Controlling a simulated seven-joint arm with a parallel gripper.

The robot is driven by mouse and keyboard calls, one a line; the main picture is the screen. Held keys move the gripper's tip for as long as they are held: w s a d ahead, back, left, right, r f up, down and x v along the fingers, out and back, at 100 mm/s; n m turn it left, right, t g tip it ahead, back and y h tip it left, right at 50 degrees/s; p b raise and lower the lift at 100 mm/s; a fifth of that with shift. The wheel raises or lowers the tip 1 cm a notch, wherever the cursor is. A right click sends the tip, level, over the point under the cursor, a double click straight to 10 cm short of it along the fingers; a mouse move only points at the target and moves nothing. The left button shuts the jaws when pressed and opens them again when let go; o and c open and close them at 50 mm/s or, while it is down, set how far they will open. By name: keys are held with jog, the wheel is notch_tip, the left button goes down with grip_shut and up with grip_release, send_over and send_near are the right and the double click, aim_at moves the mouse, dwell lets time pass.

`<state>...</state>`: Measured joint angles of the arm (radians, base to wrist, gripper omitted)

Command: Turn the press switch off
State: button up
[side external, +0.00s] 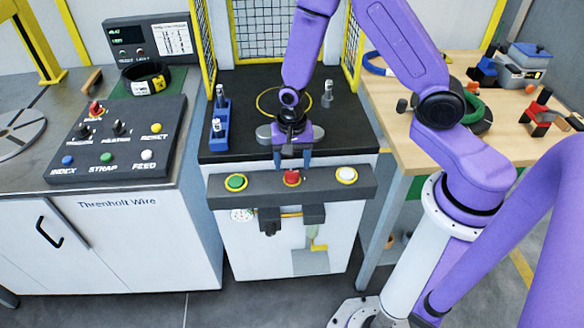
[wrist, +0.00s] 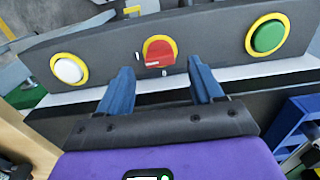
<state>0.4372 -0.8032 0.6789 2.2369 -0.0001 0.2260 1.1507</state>
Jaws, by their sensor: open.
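The press switch is a red knob (side external: 291,177) on a yellow ring, in the middle of the grey front bar (side external: 325,182) of the press. In the wrist view the red knob (wrist: 158,55) shows between and just beyond my fingertips, its bar lying roughly crosswise. Small white marks sit beside it; I cannot read them surely. My gripper (side external: 292,163) is open, with its blue fingers pointing down above the switch. In the wrist view the gripper (wrist: 160,67) has one finger towards each side of the knob, apparently apart from it.
A green button (side external: 236,182) and a white button (side external: 346,175) flank the switch on the bar. A blue holder (side external: 219,130) stands on the black press top at left. A control panel (side external: 120,138) is on the left bench. A wooden table (side external: 415,150) stands at right.

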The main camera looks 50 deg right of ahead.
aim_at(292, 172)
jog(key=shift+f, duration=1.6)
jog(key=c, duration=1.1)
